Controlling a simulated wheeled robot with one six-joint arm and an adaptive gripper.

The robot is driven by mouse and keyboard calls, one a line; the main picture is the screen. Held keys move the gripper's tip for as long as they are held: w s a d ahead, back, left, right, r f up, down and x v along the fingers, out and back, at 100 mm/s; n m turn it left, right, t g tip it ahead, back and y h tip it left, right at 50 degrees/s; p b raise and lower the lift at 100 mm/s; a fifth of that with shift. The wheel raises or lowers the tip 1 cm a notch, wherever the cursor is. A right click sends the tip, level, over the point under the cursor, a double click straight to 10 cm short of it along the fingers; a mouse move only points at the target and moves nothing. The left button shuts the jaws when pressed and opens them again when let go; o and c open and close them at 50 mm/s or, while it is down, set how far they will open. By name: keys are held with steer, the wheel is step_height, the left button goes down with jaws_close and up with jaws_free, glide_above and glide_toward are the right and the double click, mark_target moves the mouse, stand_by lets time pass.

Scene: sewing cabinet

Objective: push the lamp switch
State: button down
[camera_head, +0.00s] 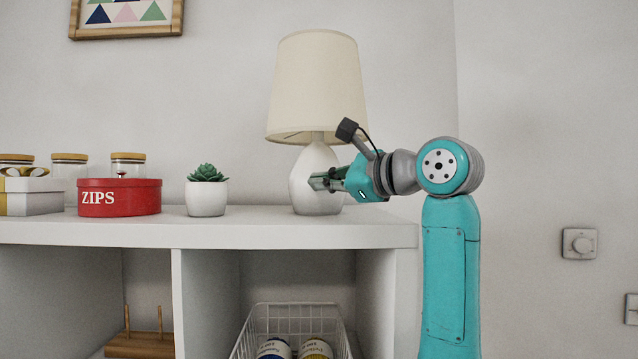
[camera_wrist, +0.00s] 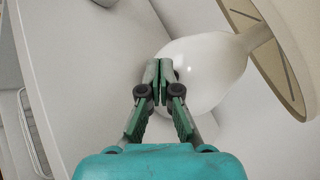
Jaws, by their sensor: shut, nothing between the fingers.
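The table lamp (camera_head: 318,85) has a cream shade and a white rounded base, and stands upright at the right end of the white cabinet top. My gripper (camera_head: 318,182) is shut and empty in front of the lamp base. In the wrist view, the gripper's closed fingertips (camera_wrist: 157,68) overlap the left edge of the lamp base (camera_wrist: 212,72). I cannot tell whether they touch it. The shade (camera_wrist: 270,50) shows at the top right there. No switch on the lamp can be made out. A wall dial (camera_head: 579,243) is at the right.
A potted succulent (camera_head: 207,192) stands left of the lamp, with a red ZIPS tin (camera_head: 119,197) and several jars further left. The cabinet top (camera_head: 250,232) is clear between plant and lamp. A wire basket (camera_head: 292,318) sits in the compartment below.

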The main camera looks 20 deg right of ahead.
stand_by(0.6)
steer(key=shift+s+a, duration=0.1)
steer(key=shift+s, duration=0.35)
steer(key=shift+s+a, duration=0.25)
steer(key=shift+s, duration=0.7)
steer(key=shift+s+a, duration=0.3)
steer(key=shift+s, duration=0.7)
steer(key=shift+s+a, duration=0.25)
steer(key=shift+s, duration=0.7)
